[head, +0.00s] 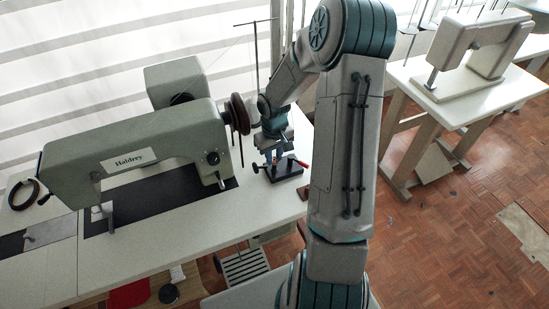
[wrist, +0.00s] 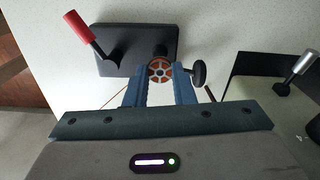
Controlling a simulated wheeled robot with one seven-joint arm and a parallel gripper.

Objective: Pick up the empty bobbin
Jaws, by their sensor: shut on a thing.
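The bobbin (wrist: 160,70) shows in the wrist view as a small round metal disc with reddish-orange openings, between the tips of my gripper (wrist: 160,82). My gripper is shut on it. The bobbin is at the near edge of a dark winder base (wrist: 137,47) with a red-handled lever. In the head view my gripper (head: 273,157) is low over the dark winder base (head: 286,172) on the white table. The bobbin is too small to make out there. I cannot tell whether it still touches the winder.
A grey-green sewing machine (head: 135,150) with a handwheel stands just left of my gripper. A thin thread stand (head: 256,60) rises behind. The red lever (wrist: 85,33) and a black knob (wrist: 198,73) are close to my fingers. Another machine (head: 480,50) stands on a separate table at right.

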